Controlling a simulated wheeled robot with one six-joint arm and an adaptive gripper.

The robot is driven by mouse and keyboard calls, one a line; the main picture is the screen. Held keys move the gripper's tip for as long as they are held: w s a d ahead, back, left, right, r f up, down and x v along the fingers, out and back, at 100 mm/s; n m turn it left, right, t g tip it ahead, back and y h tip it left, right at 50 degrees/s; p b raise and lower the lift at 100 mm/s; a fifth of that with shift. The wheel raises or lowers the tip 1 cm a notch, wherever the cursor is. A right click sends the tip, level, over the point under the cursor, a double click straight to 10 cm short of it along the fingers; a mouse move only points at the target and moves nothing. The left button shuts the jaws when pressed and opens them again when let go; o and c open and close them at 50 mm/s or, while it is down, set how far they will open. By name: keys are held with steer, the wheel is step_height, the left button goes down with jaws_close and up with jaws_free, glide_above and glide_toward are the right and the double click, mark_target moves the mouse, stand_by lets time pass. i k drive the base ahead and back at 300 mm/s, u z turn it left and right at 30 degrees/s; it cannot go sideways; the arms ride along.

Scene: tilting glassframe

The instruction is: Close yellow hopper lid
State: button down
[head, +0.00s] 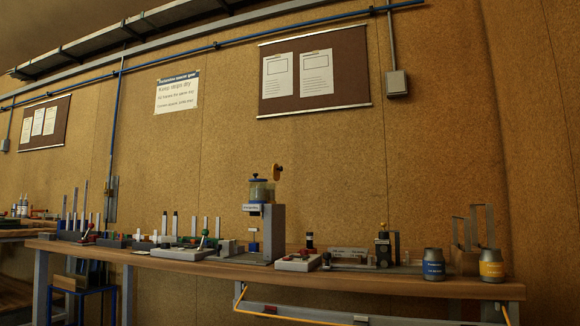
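The hopper (262,190) is a clear, yellowish vessel on top of a grey upright stand near the middle of the bench. Its yellow lid (277,172) stands up at the right side of the hopper, tilted open and off the top opening. My gripper is not in view.
The grey stand (274,234) rises from the wooden bench (380,283). Small fixtures and a red-knobbed device (298,262) stand close to it. A grey jar (433,263) and a yellow-labelled jar (491,266) are at the right. The wall behind the hopper is clear.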

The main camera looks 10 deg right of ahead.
mark_target(276, 169)
steer(key=u, duration=0.7)
steer(key=i, duration=1.05)
steer(key=z, duration=0.1)
